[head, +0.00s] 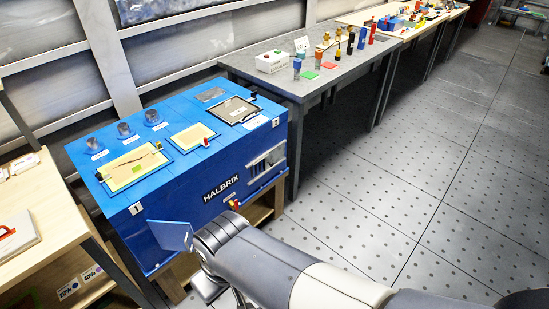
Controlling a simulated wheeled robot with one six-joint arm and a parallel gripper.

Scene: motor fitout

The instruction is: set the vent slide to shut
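A blue HALBRIX motor unit (190,203) stands at the left on a wooden stand. On its front face, near the right end, is a pale slatted panel (266,163) that looks like the vent. The slide on it is too small for me to tell its position. My arm reaches in from the lower right, and its wrist is in front of the unit's lower front. My gripper (208,288) is partly hidden at the wrist, below and to the left of the vent and apart from it. Its fingers cannot be made out.
A blue flap (170,235) sticks out from the unit's front left, close to my wrist. A small red-and-yellow part (234,204) sits below the label. A grey table (345,72) with bottles stands behind. The perforated floor (400,170) at right is clear.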

